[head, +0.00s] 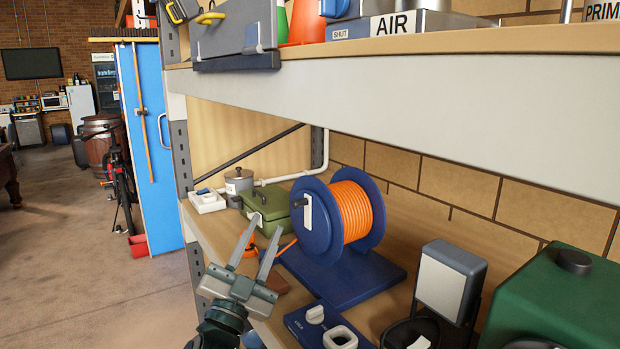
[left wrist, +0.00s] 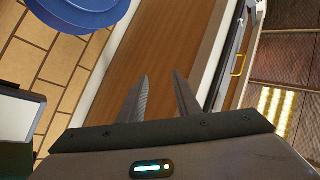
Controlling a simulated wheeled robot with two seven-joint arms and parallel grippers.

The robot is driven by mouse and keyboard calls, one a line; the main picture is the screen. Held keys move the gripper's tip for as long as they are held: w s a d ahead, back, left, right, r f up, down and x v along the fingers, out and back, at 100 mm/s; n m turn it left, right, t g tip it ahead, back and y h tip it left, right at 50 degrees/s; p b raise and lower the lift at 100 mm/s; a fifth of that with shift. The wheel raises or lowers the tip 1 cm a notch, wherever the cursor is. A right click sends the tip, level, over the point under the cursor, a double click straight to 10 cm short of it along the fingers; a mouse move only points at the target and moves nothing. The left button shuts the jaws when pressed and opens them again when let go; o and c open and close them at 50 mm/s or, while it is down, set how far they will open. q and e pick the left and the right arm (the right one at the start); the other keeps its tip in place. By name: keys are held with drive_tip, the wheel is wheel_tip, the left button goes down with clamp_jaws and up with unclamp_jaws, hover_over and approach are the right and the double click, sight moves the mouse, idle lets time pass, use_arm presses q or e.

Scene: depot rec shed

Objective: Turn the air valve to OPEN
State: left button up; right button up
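The air valve unit is a grey box (head: 440,21) on the upper shelf, cut off by the top edge of the head view. Its front bears a large AIR label (head: 392,23) and a small SHUT label (head: 340,34). A blue part (head: 334,8) shows above the SHUT label; its full shape and the OPEN mark are out of view. My left gripper (head: 269,221) is below and left of the box, over the lower shelf's front edge. Its fingers are apart and empty, as the left wrist view (left wrist: 160,75) also shows. My right gripper is not in view.
The thick upper shelf edge (head: 400,95) lies between my left gripper and the valve. Open floor (head: 80,265) lies left.

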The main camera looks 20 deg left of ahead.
use_arm(q)
wheel_tip(320, 180, up, 12)
drive_tip(key=s+d+m+t+h, duration=0.3)
drive_tip(key=m+h, duration=0.3)
drive_tip(key=h, duration=0.1)
drive_tip(key=s+d+r+m+g+h, duration=0.5)
drive_tip(key=s+r+m+g+h, duration=0.25)
drive_tip(key=r+m+g, duration=0.7)
drive_tip(key=s+d+r+m+g+h, duration=0.5)
drive_tip(key=s+m+g+h, duration=0.45)
drive_tip(key=m, duration=1.05)
drive_tip(key=a+r+n+t+y, duration=0.4)
drive_tip(key=a+r+t+y, duration=0.5)
drive_tip(key=a+t+y, duration=0.2)
drive_tip(key=shift+w+a+y, duration=0.2)
drive_tip(key=shift+a+y, duration=0.6)
drive_tip(key=shift+y, duration=0.4)
drive_tip(key=shift+d+r, duration=0.1)
drive_tip(key=p+x, duration=0.8)
drive_tip(key=x, duration=0.9)
drive_tip(key=shift+w, duration=0.15)
